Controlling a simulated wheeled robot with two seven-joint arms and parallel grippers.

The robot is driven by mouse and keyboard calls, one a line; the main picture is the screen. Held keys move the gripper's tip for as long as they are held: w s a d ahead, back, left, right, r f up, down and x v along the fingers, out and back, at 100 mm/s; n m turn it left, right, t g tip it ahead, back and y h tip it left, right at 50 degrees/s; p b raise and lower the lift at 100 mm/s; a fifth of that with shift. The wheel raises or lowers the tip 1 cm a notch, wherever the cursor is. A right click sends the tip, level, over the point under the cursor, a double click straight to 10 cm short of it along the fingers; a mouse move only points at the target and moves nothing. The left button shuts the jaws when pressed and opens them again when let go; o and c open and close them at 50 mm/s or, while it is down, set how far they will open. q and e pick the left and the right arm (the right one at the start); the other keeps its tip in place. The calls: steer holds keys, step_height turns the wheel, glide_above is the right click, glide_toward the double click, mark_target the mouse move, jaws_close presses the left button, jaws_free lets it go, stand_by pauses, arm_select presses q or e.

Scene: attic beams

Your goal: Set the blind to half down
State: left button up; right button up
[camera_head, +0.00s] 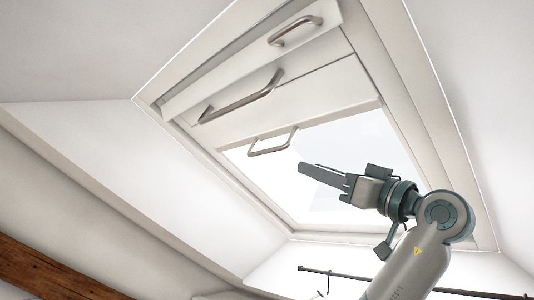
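The white blind (325,92) covers the upper part of the slanted roof window. Its lower edge runs across the window, with bright bare glass (365,145) below. A pale metal loop handle (272,142) hangs at this lower edge.
A longer metal handle (240,98) and another handle (295,30) sit higher on the window. A dark rod (335,273) with a hook runs below the window. A brown wooden beam (45,275) crosses the lower left. Sloped white walls surround the opening.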

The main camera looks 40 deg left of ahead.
arm_select(q)
steer(key=p, duration=0.9)
glide_toward(264, 152)
steer(key=x, duration=0.9)
steer(key=shift+w+a+r, duration=0.2)
steer(key=shift+w, duration=0.15)
steer(key=shift+a+r, duration=0.1)
steer(key=shift+a, duration=0.4)
jaws_close()
